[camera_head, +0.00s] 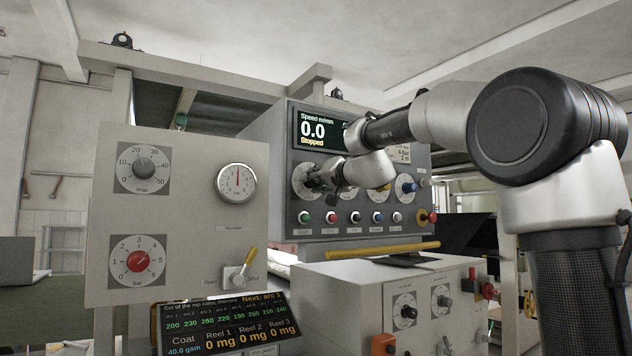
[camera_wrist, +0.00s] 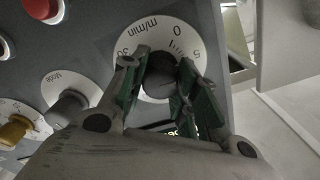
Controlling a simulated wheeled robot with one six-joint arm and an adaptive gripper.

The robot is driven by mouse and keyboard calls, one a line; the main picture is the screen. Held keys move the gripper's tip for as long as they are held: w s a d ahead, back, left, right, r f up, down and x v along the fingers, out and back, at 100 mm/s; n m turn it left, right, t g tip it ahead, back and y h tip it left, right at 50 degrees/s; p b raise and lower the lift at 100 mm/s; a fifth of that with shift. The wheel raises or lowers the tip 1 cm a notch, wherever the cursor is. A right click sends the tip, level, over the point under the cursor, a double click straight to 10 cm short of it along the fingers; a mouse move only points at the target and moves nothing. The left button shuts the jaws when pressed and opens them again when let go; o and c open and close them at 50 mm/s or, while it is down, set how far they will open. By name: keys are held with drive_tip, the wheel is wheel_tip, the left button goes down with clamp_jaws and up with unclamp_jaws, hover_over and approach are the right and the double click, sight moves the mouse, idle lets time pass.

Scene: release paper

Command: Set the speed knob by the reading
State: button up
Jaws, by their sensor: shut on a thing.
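The speed knob (camera_wrist: 160,78) is a round dark knob on a white dial (camera_wrist: 150,32) marked m/min, seen upside down in the wrist view. My gripper (camera_wrist: 165,88) is shut on the knob, with a green-padded finger on either side. The fingers hide part of the dial, and I cannot tell where the pointer stands. In the head view my gripper (camera_head: 318,180) is at the left dial (camera_head: 300,188) of the grey control panel (camera_head: 345,228). The display (camera_head: 308,142) above it reads Speed 0.0, Stopped.
Several coloured push buttons (camera_head: 331,217) sit below the dial. A Mode knob (camera_wrist: 68,108) and a yellow knob (camera_wrist: 14,130) are beside it in the wrist view. A pale gauge panel (camera_head: 195,215) stands left. A dark screen (camera_head: 222,323) shows roll settings. A yellow bar (camera_head: 368,252) runs below.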

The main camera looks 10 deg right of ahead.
drive_tip(key=m, duration=1.2)
drive_tip(key=shift+f+m, duration=0.1)
drive_tip(key=shift+m, duration=0.3)
drive_tip(key=m, duration=1.2)
drive_tip(key=shift+f+m, duration=0.1)
drive_tip(key=shift+m, duration=0.3)
drive_tip(key=o, duration=0.9)
drive_tip(key=shift+o, duration=0.7)
